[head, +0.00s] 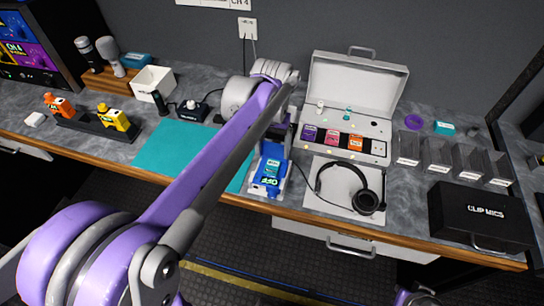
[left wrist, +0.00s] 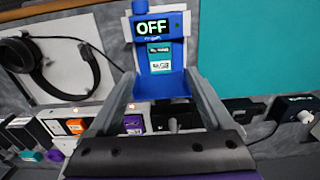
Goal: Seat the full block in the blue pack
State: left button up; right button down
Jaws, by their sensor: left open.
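The blue pack (head: 268,178) lies on a pale stand at the table's front edge. Its screen reads OFF. In the left wrist view the blue pack (left wrist: 161,58) shows with small teal and white labels below the screen. My left gripper (head: 274,152) is over the pack's far end; in the wrist view its spread fingers (left wrist: 163,92) flank that end, with no block visible between them. Whether they touch the pack I cannot tell. Purple (head: 309,134), pink (head: 332,138) and orange (head: 356,143) blocks sit in the open case (head: 372,128). Which block is full I cannot tell.
A headset (head: 350,188) lies on a white mat right of the pack. A teal mat (head: 175,155) is left of it. A black charger (head: 192,112), clear bins (head: 440,157) and a black CLIP MICS case (head: 480,215) stand around.

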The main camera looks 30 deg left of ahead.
pick_arm(q)
notch_tip(320, 180, up, 4)
dwell(0.6)
jog(key=s+d+f+t, duration=0.1)
jog(key=s, duration=0.1)
jog(key=s+d+f, duration=0.1)
jog(key=s, duration=0.2)
jog(key=s+d+f+m+t+p, duration=0.1)
jog(key=s+d, duration=0.1)
jog(key=shift+s+f+t, duration=0.3)
jog(key=shift+s+f, duration=0.05)
jog(key=shift+s, duration=0.05)
jog(key=s+d+f+m+t, duration=0.1)
jog(key=s+d+f+t, duration=0.1)
jog(key=s+f, duration=0.4)
jog(key=shift+s+d+f+m+t, duration=0.3)
jog(key=shift+s+d+t, duration=0.1)
jog(key=shift+s, duration=0.4)
